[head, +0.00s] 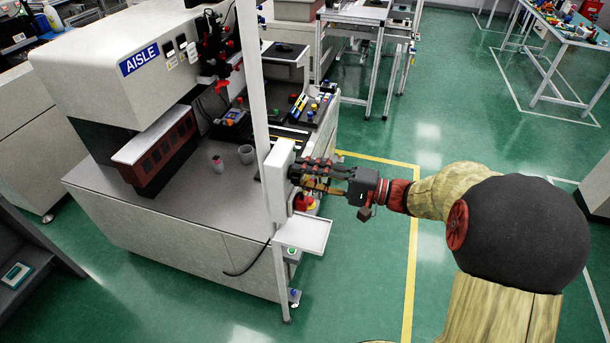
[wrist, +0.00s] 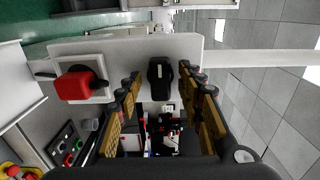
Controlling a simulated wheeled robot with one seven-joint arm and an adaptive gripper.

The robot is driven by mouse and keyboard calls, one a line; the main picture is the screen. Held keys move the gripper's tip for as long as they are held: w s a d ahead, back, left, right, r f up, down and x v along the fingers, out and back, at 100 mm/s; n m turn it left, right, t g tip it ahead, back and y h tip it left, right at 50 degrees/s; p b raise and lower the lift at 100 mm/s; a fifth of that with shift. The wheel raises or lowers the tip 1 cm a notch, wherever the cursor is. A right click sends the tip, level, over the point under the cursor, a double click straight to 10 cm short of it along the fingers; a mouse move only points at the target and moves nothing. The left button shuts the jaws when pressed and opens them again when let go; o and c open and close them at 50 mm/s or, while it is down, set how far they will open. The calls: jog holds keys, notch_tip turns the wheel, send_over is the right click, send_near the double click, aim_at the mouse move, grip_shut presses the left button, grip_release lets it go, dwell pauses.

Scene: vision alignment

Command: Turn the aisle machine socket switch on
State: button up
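The AISLE machine (head: 110,75) stands at the left in the head view. A pale box (head: 281,185) is fixed on a white post at its front corner. In the wrist view, the box's face (wrist: 125,47) carries a black switch knob (wrist: 160,80), upright in the picture with a small light mark near its top. A red plug (wrist: 80,85) sits in a white socket left of it. My gripper (head: 302,172) is at the box, and its fingers also show in the wrist view (wrist: 160,75). They are open, one each side of the knob, with gaps visible. Contact cannot be told.
A small white shelf (head: 303,234) juts out below the box. A red and yellow button (wrist: 12,171) and a dark button panel (wrist: 68,143) are at lower left in the wrist view. The green floor (head: 375,240) near my arm is clear.

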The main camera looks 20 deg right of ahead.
jog(key=shift+c, duration=1)
jog(key=c, duration=0.7)
grip_shut()
